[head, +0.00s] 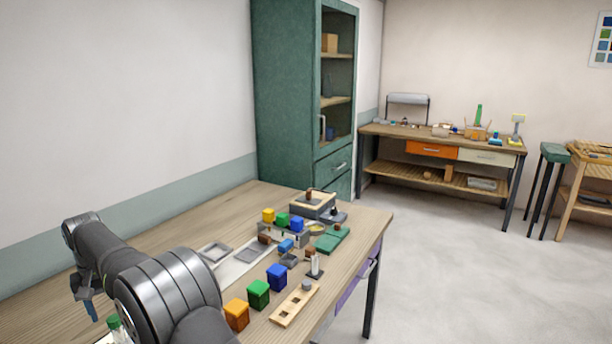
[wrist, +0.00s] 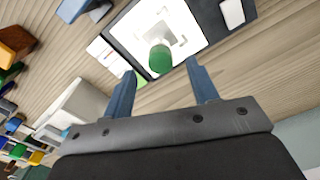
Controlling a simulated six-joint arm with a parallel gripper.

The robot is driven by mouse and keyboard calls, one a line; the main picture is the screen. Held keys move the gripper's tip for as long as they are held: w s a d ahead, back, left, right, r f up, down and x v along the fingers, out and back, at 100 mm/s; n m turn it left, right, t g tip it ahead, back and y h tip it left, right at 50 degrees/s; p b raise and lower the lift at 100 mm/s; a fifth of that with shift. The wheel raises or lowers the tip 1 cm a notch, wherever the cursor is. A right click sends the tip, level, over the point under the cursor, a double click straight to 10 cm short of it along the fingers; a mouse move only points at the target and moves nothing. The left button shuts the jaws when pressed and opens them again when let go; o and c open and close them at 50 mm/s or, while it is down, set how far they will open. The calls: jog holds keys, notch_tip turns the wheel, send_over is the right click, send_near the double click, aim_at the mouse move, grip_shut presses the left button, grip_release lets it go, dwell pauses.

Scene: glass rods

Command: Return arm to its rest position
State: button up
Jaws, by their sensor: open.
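My gripper (wrist: 163,88) shows in the wrist view with its two blue fingers apart and nothing between them. In the head view my gripper (head: 92,308) hangs over the left part of the wooden table, partly hidden by my arm. A green-topped object (wrist: 160,58) stands upright on a white plate beyond the fingertips, apart from them. The green top also shows in the head view (head: 114,322) at the lower left, beside my arm.
Orange (head: 236,314), green (head: 258,294) and blue (head: 277,277) blocks stand near the table's front edge, beside a wooden strip with holes (head: 295,306). A rack with coloured blocks (head: 284,236) and a green pad (head: 332,238) are farther back. The table's left rear is bare.

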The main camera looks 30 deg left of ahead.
aim_at(113, 318)
notch_tip(113, 318, up, 8)
notch_tip(113, 318, down, 16)
jog(key=shift+f, duration=0.25)
notch_tip(113, 318, up, 5)
jog(key=shift+f, duration=0.1)
jog(key=shift+r, duration=0.3)
dwell(0.4)
